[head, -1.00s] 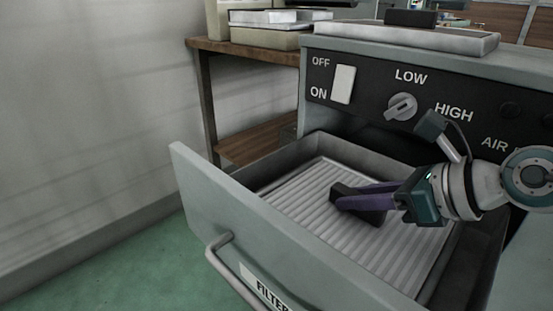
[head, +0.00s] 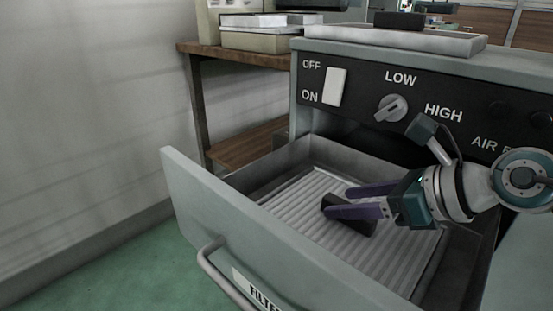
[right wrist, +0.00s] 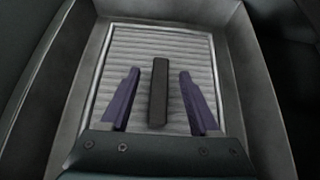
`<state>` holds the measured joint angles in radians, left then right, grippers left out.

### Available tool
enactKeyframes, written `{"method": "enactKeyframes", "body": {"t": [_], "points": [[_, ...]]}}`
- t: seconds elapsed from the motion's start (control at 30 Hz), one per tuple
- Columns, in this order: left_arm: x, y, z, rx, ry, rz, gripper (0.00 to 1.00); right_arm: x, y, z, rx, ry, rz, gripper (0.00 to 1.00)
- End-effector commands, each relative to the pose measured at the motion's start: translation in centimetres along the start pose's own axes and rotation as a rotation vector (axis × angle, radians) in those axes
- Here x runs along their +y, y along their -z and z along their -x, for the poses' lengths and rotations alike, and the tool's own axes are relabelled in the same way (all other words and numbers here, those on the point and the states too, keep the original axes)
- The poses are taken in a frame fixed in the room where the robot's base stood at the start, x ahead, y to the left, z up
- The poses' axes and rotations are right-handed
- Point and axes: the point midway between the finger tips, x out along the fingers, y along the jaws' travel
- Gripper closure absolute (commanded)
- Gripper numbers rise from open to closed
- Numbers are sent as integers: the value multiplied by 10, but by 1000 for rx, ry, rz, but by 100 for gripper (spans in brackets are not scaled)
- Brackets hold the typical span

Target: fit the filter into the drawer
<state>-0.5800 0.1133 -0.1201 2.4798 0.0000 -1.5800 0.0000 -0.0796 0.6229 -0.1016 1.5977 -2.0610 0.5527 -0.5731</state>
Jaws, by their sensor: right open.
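The filter (head: 295,213) is a pale pleated panel with a thin light rim and a dark bar handle (head: 358,228). It lies inside the open grey drawer (head: 255,232) and looks flat, within the drawer walls; I cannot tell whether its edges are fully down. My right gripper (head: 340,201) is open, with one purple finger on each side of the handle. In the right wrist view the handle (right wrist: 158,92) stands between the fingers (right wrist: 158,73) with a gap on both sides, and the pleats (right wrist: 120,48) show around it. My left gripper is not in view.
The drawer's front has a bar pull (head: 208,263) and a FILTER label (head: 257,290). Above the drawer is a black control panel with a switch (head: 335,86) and a knob (head: 391,108). A wooden shelf (head: 245,55) with boxes stands behind; green floor is free at left.

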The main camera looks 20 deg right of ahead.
Motion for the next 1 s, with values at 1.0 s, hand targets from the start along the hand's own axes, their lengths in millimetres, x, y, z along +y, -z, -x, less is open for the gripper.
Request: {"method": "enactKeyframes", "body": {"t": [1.0], "points": [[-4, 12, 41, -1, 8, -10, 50, 0, -1, 98, -3, 1, 2, 38]]}}
